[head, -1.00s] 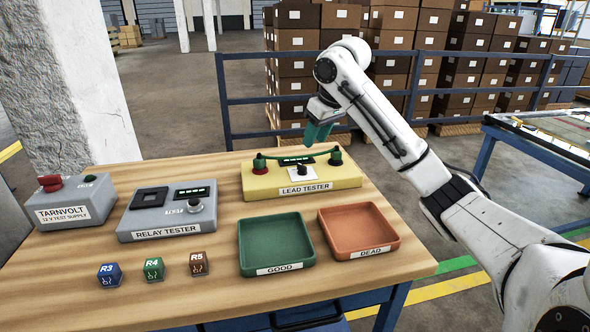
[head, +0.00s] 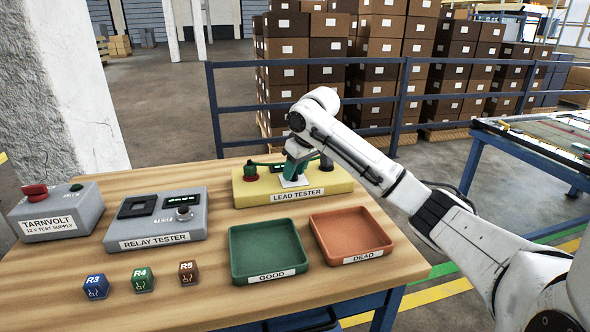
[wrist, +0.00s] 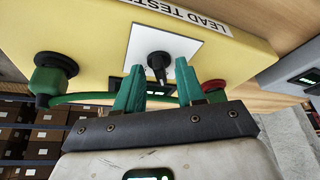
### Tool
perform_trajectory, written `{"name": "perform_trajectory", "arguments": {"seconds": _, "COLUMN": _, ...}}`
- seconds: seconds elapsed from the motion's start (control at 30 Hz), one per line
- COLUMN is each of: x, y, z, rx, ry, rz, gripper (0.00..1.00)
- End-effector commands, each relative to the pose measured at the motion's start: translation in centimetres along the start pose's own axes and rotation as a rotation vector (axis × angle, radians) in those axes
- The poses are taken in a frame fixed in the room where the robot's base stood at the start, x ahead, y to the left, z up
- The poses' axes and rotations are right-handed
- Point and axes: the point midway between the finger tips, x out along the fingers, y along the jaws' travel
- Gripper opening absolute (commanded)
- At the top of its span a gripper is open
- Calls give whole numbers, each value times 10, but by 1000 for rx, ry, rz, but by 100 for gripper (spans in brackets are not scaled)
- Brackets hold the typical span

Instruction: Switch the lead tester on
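The lead tester (head: 246,194) is a yellow box at the back of the bench. In the wrist view its yellow top (wrist: 90,30) carries a white plate (wrist: 185,45) with a black rotary knob (wrist: 158,63). My gripper (wrist: 158,76) has two green fingers, open and apart, with the knob between or just beyond their tips. I cannot tell whether they touch it. In the head view my gripper (head: 295,170) points down over the tester and hides the knob. A green lead (wrist: 85,97) runs from a green-capped black post (wrist: 50,75) behind the fingers towards a red-based post (wrist: 214,88).
The relay tester (head: 155,222) and Tarnvolt supply (head: 57,212) stand left. The green GOOD tray (head: 266,250) and orange DEAD tray (head: 350,237) lie in front. Blocks R3 (head: 96,287), R4 (head: 142,280) and R5 (head: 188,272) stand front left. A blue railing (head: 215,120) runs behind.

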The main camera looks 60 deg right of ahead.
Motion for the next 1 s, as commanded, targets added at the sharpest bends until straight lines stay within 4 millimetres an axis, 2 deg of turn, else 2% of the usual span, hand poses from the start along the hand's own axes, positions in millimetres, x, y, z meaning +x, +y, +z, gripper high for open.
{"name": "perform_trajectory", "arguments": {"seconds": 0.07, "x": 0, "y": 0, "z": 0, "rx": 0, "ry": 0, "rz": 0, "gripper": 38}}
{"name": "perform_trajectory", "arguments": {"seconds": 0.47, "x": 0, "y": 0, "z": 0, "rx": 0, "ry": 0, "rz": 0, "gripper": 1}}
{"name": "perform_trajectory", "arguments": {"seconds": 1.0, "x": -4, "y": -2, "z": -2, "rx": 26, "ry": 0, "rz": 6, "gripper": 0}}
